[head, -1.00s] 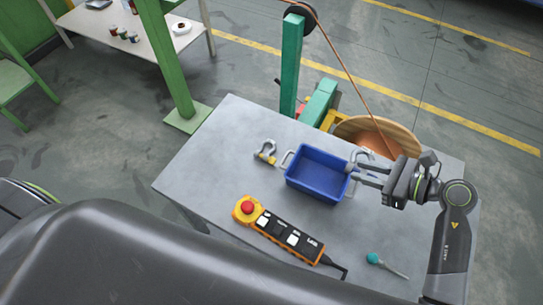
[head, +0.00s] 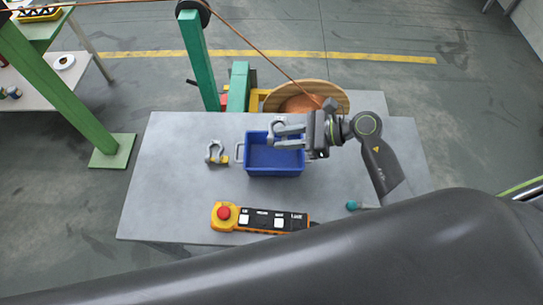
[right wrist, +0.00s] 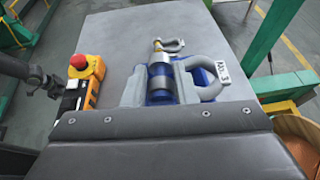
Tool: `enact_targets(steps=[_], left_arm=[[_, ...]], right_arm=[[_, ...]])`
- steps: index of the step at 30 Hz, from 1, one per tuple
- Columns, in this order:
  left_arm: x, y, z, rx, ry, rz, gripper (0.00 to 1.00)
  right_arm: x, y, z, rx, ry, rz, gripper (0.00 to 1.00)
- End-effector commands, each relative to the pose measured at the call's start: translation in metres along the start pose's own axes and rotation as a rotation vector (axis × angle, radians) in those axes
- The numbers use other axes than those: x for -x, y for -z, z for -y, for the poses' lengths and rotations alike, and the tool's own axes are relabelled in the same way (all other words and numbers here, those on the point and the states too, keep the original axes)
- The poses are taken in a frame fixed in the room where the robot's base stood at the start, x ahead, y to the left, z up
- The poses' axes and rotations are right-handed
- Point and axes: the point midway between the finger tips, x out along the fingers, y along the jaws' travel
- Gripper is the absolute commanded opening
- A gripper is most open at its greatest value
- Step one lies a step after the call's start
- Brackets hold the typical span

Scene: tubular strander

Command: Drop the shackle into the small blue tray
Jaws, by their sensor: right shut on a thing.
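The small blue tray (head: 273,169) stands on the grey table with metal handles at its sides. My right gripper (head: 287,135) is above the tray's back right part, shut on a grey shackle (head: 279,123). In the right wrist view this shackle (right wrist: 205,73) shows a white tag with dark print, and blue tray wall shows beneath it. Another shackle (head: 217,154) with a yellow pin lies on the table left of the tray. A dark part that looks like my left gripper (right wrist: 46,84) shows at the left of the right wrist view; its fingers are unclear.
A control pendant (head: 262,218) with a red button lies in front of the tray. A teal-handled tool (head: 354,205) lies at the front right. A green post (head: 200,60) and a wooden reel (head: 330,97) stand behind the table. The table's left part is clear.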

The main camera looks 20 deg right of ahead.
Motion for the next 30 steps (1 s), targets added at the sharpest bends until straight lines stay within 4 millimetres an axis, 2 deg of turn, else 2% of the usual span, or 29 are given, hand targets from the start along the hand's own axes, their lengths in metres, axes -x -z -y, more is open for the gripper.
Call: enact_targets(steps=[4, 12, 13, 18, 30], left_arm=[[-0.0071, 0.0003, 0.003, -0.002, 0.004, -0.001, 0.0], [-0.0065, 0.0005, 0.0036, -0.002, 0.005, -0.002, 0.0], [-0.0065, 0.0006, 0.0037, -0.002, 0.005, -0.002, 0.0], [-0.0065, 0.0006, 0.0037, -0.002, 0.005, -0.002, 0.0], [-0.0096, 0.0003, 0.0033, -0.002, 0.005, -0.002, 0.0]], right_arm=[[-0.0046, 0.0094, 0.0001, 0.002, 0.0, 0.003, 0.0], [-0.0047, 0.0096, 0.0001, 0.003, 0.0, 0.003, 0.0], [-0.0047, 0.0096, 0.0001, 0.003, 0.0, 0.003, 0.28], [-0.0047, 0.01, 0.0001, 0.002, 0.0, 0.002, 0.51], [0.0009, 0.0136, 0.0003, 0.002, 0.001, -0.004, 0.51]])
